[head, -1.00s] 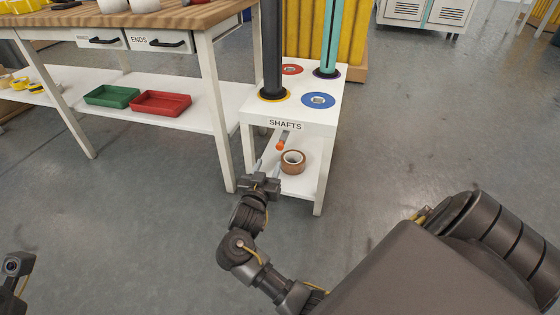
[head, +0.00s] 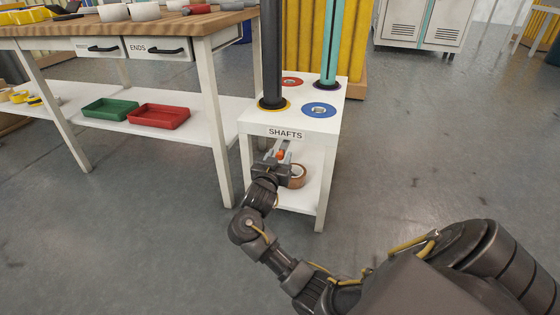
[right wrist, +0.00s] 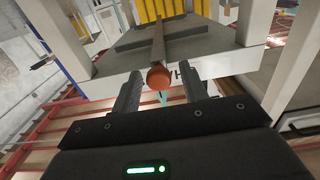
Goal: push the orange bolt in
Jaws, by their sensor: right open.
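The orange bolt is a grey bar with a round orange end (head: 281,154), under the front edge of the white stand (head: 330,140) labelled SHAFTS. In the right wrist view the orange end (right wrist: 160,77) faces the camera, and its bar runs back to a grey plate. My right gripper (head: 279,160) is open at the bolt. In the right wrist view its two fingers (right wrist: 160,90) lie on either side of the orange end, with gaps visible. Whether either finger touches it, I cannot tell. My left gripper is not in view.
A brown tape roll (head: 297,176) lies on the stand's lower shelf, partly behind my right gripper. Dark (head: 272,60) and teal (head: 332,45) shafts stand upright on top. A workbench with green (head: 110,109) and red (head: 158,116) trays is to the left. Floor to the right is clear.

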